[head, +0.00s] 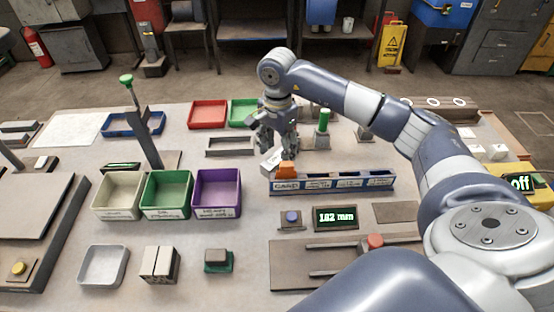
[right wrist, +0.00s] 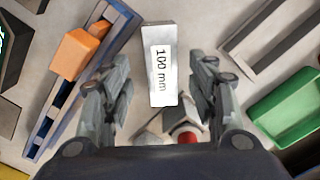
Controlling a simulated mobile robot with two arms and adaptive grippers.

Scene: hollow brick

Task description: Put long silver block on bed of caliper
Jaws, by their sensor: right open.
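The long silver block (right wrist: 158,75), marked "100 mm", lies on the table in the right wrist view. It also shows in the head view (head: 271,160), partly hidden under my gripper. My right gripper (head: 277,143) is open above it. In the right wrist view its fingers (right wrist: 162,78) stand on either side of the block's near part, with a gap on each side. A flat plate with dark rails and a red knob (head: 375,241), probably the caliper, lies at the front right, partly behind my arm. A display (head: 335,218) reads about 182 mm. My left gripper is not in view.
A long blue rack (head: 345,182) stands just in front of the block, with an orange piece (head: 286,169) at its left end. Cream, green and purple bins (head: 217,193) stand to the left. A green-topped post (head: 322,128) stands right of my gripper.

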